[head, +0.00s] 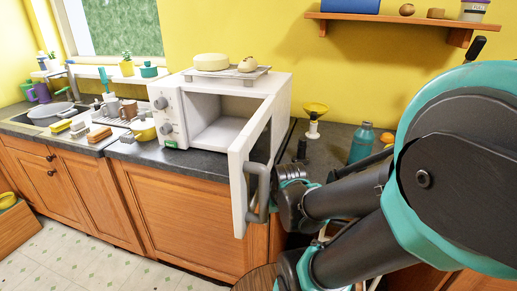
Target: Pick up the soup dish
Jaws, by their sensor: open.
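I cannot say for sure which thing is the soup dish. A small yellow bowl-like thing (143,131) sits on the counter just left of the microwave. I cannot make out my gripper's fingers, and nothing is seen held.
The white microwave (182,108) is open, its door (246,170) swung out over the counter edge, close to my arm. Its cavity looks empty. A tray (227,74) with two round things lies on top. A teal bottle (361,142) stands right.

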